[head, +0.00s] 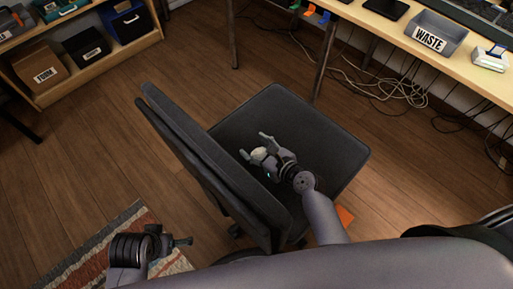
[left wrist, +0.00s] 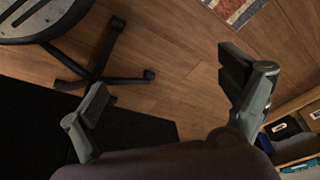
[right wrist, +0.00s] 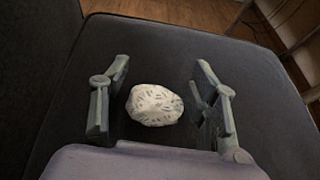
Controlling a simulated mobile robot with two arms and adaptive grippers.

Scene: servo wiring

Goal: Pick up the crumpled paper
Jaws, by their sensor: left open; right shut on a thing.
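The crumpled paper (head: 259,154) is a small pale ball with dark print marks, at the dark chair's seat (head: 312,135). In the right wrist view the paper (right wrist: 154,105) lies between the two fingers of my right gripper (right wrist: 160,68), over the seat. My right gripper (head: 254,147) is shut on the paper, though its fingers stand wide. Whether the paper still touches the seat I cannot tell. My left gripper (left wrist: 165,78) is open and empty, above the floor; in the head view it (head: 182,241) is partly seen at the lower left, over the rug's edge.
The chair's backrest (head: 200,150) rises left of my right gripper. A desk (head: 380,25) with a WASTE bin (head: 436,37) stands at the upper right, loose cables below it. A shelf (head: 100,58) with boxes is at the upper left.

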